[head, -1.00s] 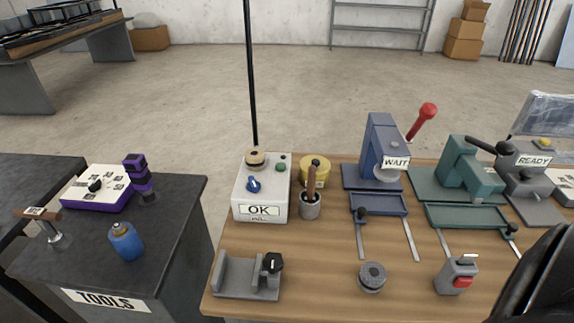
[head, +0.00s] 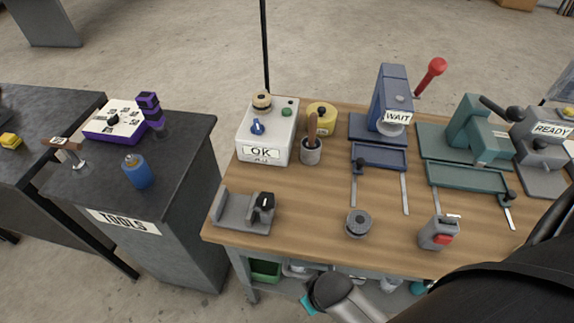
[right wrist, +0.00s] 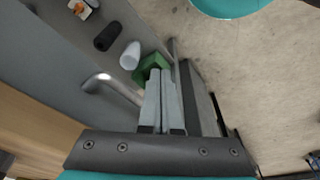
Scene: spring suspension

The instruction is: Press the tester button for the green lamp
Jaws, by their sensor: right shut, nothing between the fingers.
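A white box (head: 247,145) with an "OK" sign stands at the back left of the wooden bench. It looks like the tester. On its top are a blue knob (head: 257,127), a round tan cap (head: 262,101) and a small green round piece (head: 287,112). I cannot tell if the green piece is a lamp or a button, or if it is lit. My right gripper (right wrist: 167,78) is shut and empty in the right wrist view, beside the bench's lower shelf area. The box does not show in that view. My left gripper is not in view.
A blue press (head: 390,95) with a "WAIT" sign and a green press (head: 470,135) stand right of the box. A cup (head: 311,152) with a wooden handle and a yellow tin (head: 322,117) stand close beside it. A green bin (head: 266,270) sits below.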

